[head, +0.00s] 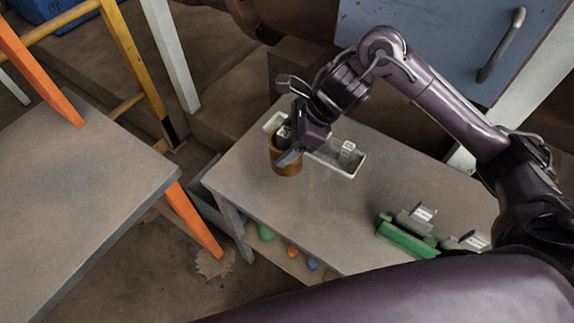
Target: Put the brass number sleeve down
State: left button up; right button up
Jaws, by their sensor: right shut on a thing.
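The brass number sleeve (285,168) is a round, brown-gold, cup-like piece near the back left part of the grey table (255,205). My right gripper (291,148) reaches it from the upper right and is shut on it. One finger crosses the front of the sleeve and hides part of its rim. The sleeve looks roughly upright. I cannot tell whether its bottom touches the tabletop. My left gripper is not in view.
A white tray (352,171) lies behind and right of the sleeve, with a pale numbered block (347,151) in it. A green holder (405,239) with grey labelled pieces stands front right. The table middle is clear. Another grey table (75,190) stands left, across a gap.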

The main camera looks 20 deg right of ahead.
notch_tip(320, 180, down, 10)
jog(key=shift+r+p, duration=0.1)
jog(key=shift+p, duration=0.45)
jog(key=o, duration=1.3)
jog(key=b+v, duration=0.2)
jog(key=v, duration=1)
jog(key=shift+s, duration=0.1)
